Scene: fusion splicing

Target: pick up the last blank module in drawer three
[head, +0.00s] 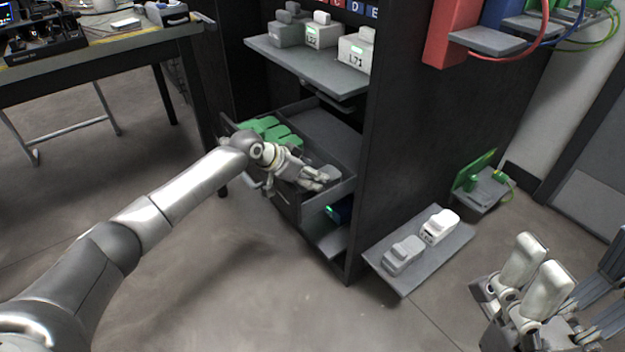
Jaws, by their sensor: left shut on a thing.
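An open drawer (345,192) sticks out of the dark cabinet. My left gripper (322,180) reaches into its front right part and is shut on a grey blank module (331,173), which is mostly hidden by the fingers. I cannot tell whether the module still touches the drawer floor.
A shelf (350,88) above the drawer holds labelled modules. A low side shelf (377,258) carries a grey module (404,254) and a white module (440,226). A workbench (100,47) stands at the left. The floor in front is clear.

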